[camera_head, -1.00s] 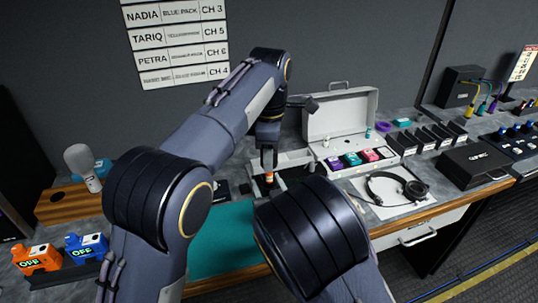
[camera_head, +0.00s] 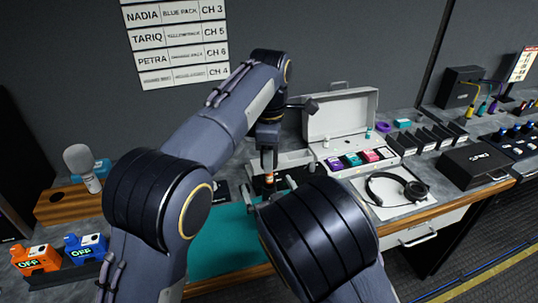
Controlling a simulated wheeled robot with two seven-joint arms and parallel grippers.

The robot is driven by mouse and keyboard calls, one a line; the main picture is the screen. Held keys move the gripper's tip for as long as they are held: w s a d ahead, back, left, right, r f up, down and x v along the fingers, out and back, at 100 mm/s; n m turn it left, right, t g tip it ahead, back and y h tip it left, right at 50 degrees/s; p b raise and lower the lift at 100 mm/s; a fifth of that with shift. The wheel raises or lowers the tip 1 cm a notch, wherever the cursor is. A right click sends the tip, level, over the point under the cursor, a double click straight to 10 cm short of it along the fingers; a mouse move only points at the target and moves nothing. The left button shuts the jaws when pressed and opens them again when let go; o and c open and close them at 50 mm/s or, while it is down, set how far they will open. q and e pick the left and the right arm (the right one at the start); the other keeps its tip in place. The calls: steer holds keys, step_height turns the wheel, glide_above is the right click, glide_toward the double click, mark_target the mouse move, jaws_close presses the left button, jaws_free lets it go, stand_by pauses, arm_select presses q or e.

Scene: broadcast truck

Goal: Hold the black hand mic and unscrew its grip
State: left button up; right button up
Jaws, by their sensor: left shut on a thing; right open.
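My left gripper (camera_head: 268,160) points down over the workbench, shut on the black hand mic (camera_head: 269,185). Only a small dark piece with an orange band shows below the fingers; the rest is hidden by the gripper and my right arm. My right gripper (camera_head: 270,194) is open, just below and in front of the left one, with its fingers near the lower part of the mic. I cannot tell whether they touch it.
A teal mat (camera_head: 225,240) covers the bench front. A silver-headed mic (camera_head: 80,165) stands at left on a wooden block, with orange (camera_head: 35,258) and blue (camera_head: 86,246) packs nearer. An open case (camera_head: 340,115) and headphones (camera_head: 397,188) lie right.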

arm_select(q)
steer(key=shift+f+b, duration=1.05)
steer(key=shift+f, duration=0.1)
arm_select(e)
steer(key=v, duration=1)
steer(key=shift+w+r, duration=0.1)
